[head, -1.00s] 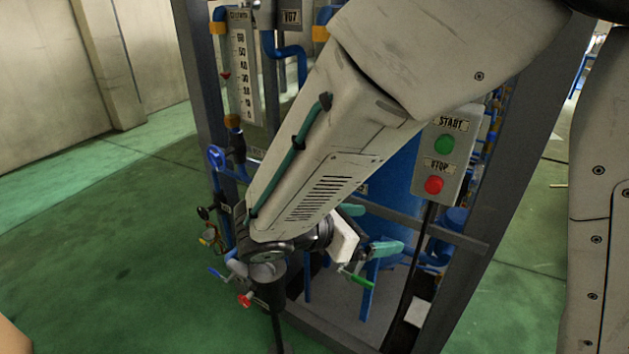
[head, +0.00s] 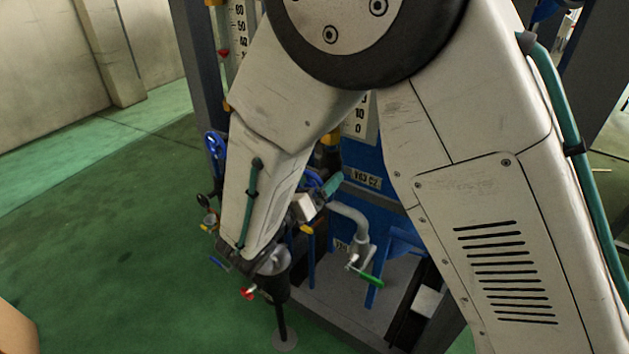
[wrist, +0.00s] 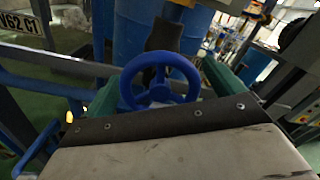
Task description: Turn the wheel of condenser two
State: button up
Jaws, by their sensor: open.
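A blue handwheel (wrist: 160,84) stands in the middle of the wrist view, with its rim and spokes showing. My gripper (wrist: 162,74) is open, with one teal finger on each side of this wheel. The fingers look apart from the rim; how deep the wheel sits between them I cannot tell. In the head view my gripper (head: 325,187) is at the rig, partly hidden by my arm. A plate reading V63 C2 (head: 366,179) is to its right in the head view. A plate reading V62.C1 (wrist: 31,30) is at the upper left of the wrist view.
Another blue wheel (head: 215,145) is on the rig's left side. A pipe with a green-handled valve (head: 371,280) is to the right of my gripper. A red-handled valve (head: 247,293) is low beside my wrist. The green floor (head: 100,240) at left is clear.

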jog(key=shift+w+d, duration=0.3)
jog(key=c, duration=1)
jog(key=shift+a+m, duration=0.1)
jog(key=shift+m, duration=0.2)
